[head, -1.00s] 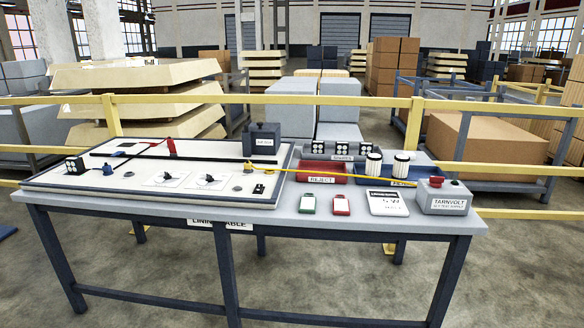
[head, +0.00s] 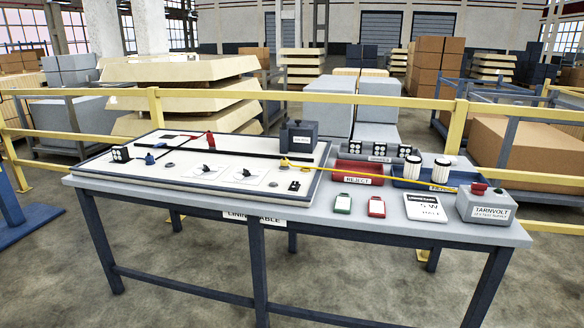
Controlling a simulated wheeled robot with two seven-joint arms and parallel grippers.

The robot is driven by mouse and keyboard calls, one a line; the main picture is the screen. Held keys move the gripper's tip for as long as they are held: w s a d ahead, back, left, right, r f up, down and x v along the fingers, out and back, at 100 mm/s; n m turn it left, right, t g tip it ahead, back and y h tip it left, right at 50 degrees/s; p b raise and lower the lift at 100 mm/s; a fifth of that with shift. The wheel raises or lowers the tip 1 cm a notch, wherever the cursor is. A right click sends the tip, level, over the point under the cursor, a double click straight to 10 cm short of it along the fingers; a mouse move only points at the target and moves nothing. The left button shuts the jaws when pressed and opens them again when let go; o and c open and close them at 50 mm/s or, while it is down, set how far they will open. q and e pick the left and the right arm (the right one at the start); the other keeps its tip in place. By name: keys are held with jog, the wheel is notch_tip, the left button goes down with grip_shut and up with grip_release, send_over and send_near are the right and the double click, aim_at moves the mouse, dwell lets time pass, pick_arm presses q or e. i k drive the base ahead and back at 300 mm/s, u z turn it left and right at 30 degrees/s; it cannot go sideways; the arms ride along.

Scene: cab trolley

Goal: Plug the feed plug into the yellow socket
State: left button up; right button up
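A yellow cable (head: 374,181) runs from the grey TARNVOLT supply box (head: 487,206) leftward across the table to the white board. It ends in a small yellow piece (head: 284,162) at the board's right part, which looks like the feed plug. I cannot tell whether it lies loose or sits in something. I cannot make out a separate yellow socket at this size. A dark box (head: 298,136) stands on the board just behind the yellow piece. Neither of my grippers is in view.
The table (head: 330,229) also holds a red REJECT tray (head: 358,172), a blue tray (head: 425,184) with two white cylinders, a white card (head: 424,207), and green (head: 343,204) and red (head: 376,207) tags. A yellow railing (head: 390,101) runs behind. The floor in front is clear.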

aim_at(283, 163)
jog(key=u, duration=0.55)
jog(key=k, duration=0.65)
jog(key=u, duration=0.7)
jog(key=i, duration=1.95)
jog(key=z, duration=1.45)
jog(key=i, duration=1.25)
jog(key=z, duration=1.35)
